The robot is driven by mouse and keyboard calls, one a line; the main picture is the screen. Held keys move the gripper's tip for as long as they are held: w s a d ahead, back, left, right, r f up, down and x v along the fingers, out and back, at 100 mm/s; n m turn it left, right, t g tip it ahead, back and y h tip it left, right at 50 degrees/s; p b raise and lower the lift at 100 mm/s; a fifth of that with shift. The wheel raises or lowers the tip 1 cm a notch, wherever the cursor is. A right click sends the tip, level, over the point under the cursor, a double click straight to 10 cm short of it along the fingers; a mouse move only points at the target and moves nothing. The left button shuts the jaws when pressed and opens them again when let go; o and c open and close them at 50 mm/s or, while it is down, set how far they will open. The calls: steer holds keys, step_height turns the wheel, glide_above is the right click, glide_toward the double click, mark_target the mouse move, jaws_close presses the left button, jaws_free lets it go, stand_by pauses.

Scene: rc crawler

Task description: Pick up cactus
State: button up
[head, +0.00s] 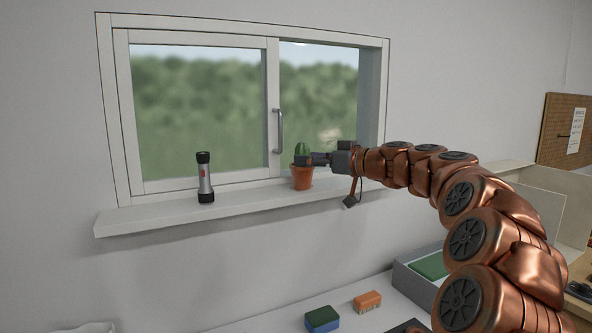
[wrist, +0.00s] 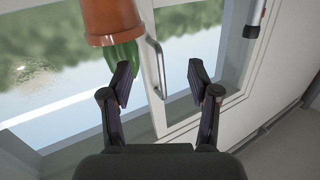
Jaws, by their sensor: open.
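The cactus (head: 302,149) is small and green and stands in a terracotta pot (head: 302,178) on the windowsill. My gripper (head: 310,159) reaches in from the right at the height of the cactus, its fingers overlapping the plant in the head view. In the wrist view my gripper (wrist: 160,76) is open, with nothing between its fingers. There the pot (wrist: 112,18) hangs upside down at the top left, and the cactus (wrist: 123,54) lies beyond the left fingertip, which partly covers it. I cannot tell whether they touch.
A silver and black flashlight (head: 205,180) stands left on the sill (head: 250,204); it also shows in the wrist view (wrist: 254,18). The window handle (head: 279,130) juts out behind. Below, a green and blue sponge (head: 322,318), an orange block (head: 367,301) and a grey bin (head: 408,280) sit on a counter.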

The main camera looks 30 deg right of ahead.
mark_target(306, 148)
steer(key=d+r+t+h, duration=0.1)
steer(key=d+r, duration=0.1)
steer(key=d, duration=0.3)
steer(key=shift+a+p+x, duration=0.1)
steer(key=shift+p+x, duration=0.95)
steer(key=shift+x, duration=0.95)
steer(key=shift+a+p+x, duration=0.15)
steer(key=shift+p+x, duration=0.85)
steer(key=shift+x, duration=0.95)
steer(key=shift+f, duration=0.2)
jaws_close()
